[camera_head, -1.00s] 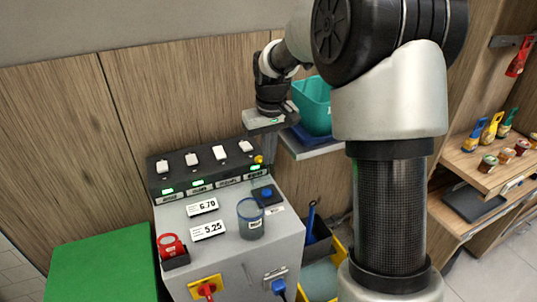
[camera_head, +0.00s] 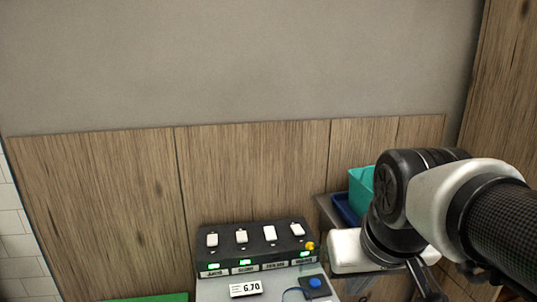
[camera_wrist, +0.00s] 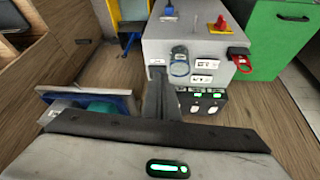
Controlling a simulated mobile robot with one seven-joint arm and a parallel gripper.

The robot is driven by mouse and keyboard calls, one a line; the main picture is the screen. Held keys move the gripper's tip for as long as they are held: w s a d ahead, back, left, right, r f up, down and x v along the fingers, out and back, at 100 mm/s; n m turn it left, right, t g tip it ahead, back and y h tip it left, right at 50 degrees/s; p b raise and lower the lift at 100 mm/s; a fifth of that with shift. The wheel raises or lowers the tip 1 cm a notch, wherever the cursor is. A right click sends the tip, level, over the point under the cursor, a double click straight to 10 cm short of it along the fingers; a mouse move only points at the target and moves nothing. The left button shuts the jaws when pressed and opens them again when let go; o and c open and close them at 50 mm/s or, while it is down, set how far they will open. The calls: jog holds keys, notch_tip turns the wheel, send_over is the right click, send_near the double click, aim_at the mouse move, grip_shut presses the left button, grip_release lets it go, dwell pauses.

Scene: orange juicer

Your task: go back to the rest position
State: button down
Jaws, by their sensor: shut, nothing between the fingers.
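My gripper (camera_wrist: 161,98) shows in the wrist view as dark fingers pressed together, shut and empty. The grey machine (camera_wrist: 158,44) lies beyond the fingertips in that view, apparently upside down. In the head view, my arm is at the lower right, bent low, beside the machine's dark switch panel (camera_head: 258,248). Whether the fingers show there is hard to tell. The panel has several white switches and lit green labels. Nothing is held.
A teal bin (camera_head: 361,188) stands on a shelf behind my arm. A green box (camera_wrist: 277,40) stands beside the machine. The wood-panelled wall (camera_head: 255,175) is close behind. A blue button (camera_head: 315,283) sits on the machine top, below the panel.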

jog(key=w+r+p+v, duration=0.1)
jog(key=w+p+v, duration=0.1)
jog(key=p+v, duration=1.1)
jog(key=shift+t+p, duration=0.3)
jog(key=shift+p, duration=0.05)
jog(key=shift+s, duration=0.1)
jog(key=c, duration=2.5)
grip_release()
